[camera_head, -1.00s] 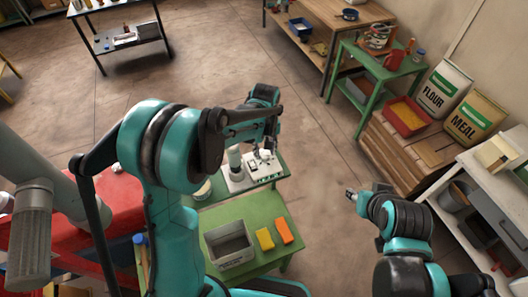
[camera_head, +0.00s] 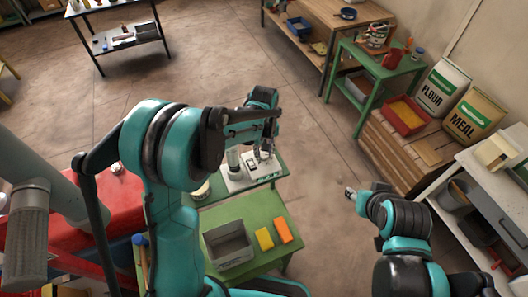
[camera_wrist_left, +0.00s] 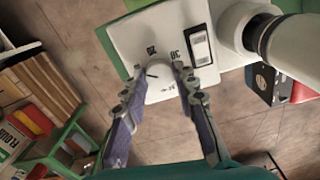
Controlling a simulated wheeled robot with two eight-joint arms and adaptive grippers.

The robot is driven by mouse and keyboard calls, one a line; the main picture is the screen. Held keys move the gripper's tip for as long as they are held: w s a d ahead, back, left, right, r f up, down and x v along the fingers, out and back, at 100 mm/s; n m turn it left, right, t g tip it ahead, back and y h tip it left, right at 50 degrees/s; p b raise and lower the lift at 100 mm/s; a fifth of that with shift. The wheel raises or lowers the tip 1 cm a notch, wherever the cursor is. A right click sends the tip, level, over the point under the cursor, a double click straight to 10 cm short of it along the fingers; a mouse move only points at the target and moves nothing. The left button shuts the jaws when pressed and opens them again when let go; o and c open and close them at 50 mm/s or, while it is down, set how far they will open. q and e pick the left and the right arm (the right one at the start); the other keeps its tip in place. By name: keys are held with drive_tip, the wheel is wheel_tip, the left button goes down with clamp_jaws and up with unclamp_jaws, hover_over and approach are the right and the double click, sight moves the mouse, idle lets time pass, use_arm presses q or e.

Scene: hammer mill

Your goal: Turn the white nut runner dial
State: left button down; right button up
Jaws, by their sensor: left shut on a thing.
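The white nut runner (camera_head: 236,182) stands on a small green table in the middle of the head view. In the left wrist view, its white panel (camera_wrist_left: 135,38) carries printed numbers and a black-framed switch (camera_wrist_left: 199,45). The white dial (camera_wrist_left: 160,88) is on this panel, between the fingers of my left gripper (camera_wrist_left: 160,75). The left gripper also shows in the head view (camera_head: 262,156), low over the panel, and is shut on the dial. My right gripper (camera_head: 350,193) is away to the right over the floor, too small to tell open or shut.
A rounded white column (camera_wrist_left: 285,40) rises beside the panel. Wooden crates (camera_head: 385,150) and a white shelf unit (camera_head: 470,165) stand right.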

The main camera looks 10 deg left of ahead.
sight(264, 154)
use_arm(q)
drive_tip(key=m+b, duration=0.1)
drive_tip(key=m, duration=0.2)
drive_tip(key=shift+f+b, duration=0.1)
drive_tip(key=shift+b, duration=0.2)
drive_tip(key=m+b, duration=0.1)
drive_tip(key=m, duration=0.1)
drive_tip(key=shift+m, duration=0.4)
drive_tip(key=m+b, duration=0.1)
drive_tip(key=m, duration=0.4)
drive_tip(key=shift+b, duration=0.4)
drive_tip(key=c, duration=1.5)
unclamp_jaws()
drive_tip(key=shift+o, duration=0.2)
drive_tip(key=shift+r, duration=0.2)
wheel_tip(264, 154, up, 12)
